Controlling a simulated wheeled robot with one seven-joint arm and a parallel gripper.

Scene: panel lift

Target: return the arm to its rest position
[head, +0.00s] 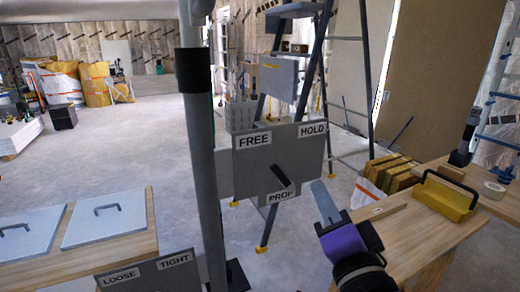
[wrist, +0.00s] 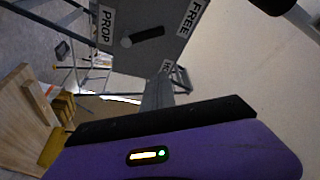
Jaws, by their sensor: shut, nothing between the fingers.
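My gripper (head: 319,188) has a purple body and grey fingers, which are shut with nothing between them. In the head view it is right of and below the grey lever panel (head: 305,150), pointing up toward its lower right corner. In the wrist view the fingers (wrist: 158,92) rise from the purple body, below the panel (wrist: 150,58). The two seem apart, but the gap is hard to judge. The panel carries FREE, HOLD and PROP labels. Its black lever (head: 280,176) sits just above PROP; the lever also shows in the wrist view (wrist: 147,36).
A workbench (head: 425,235) with a yellow toolbox (head: 443,199) lies right of my arm. A grey post (head: 205,170) stands left of the panel. A LOOSE/TIGHT panel (head: 150,274) and a bench with lidded panels (head: 105,217) are at lower left. A ladder (head: 365,80) stands behind.

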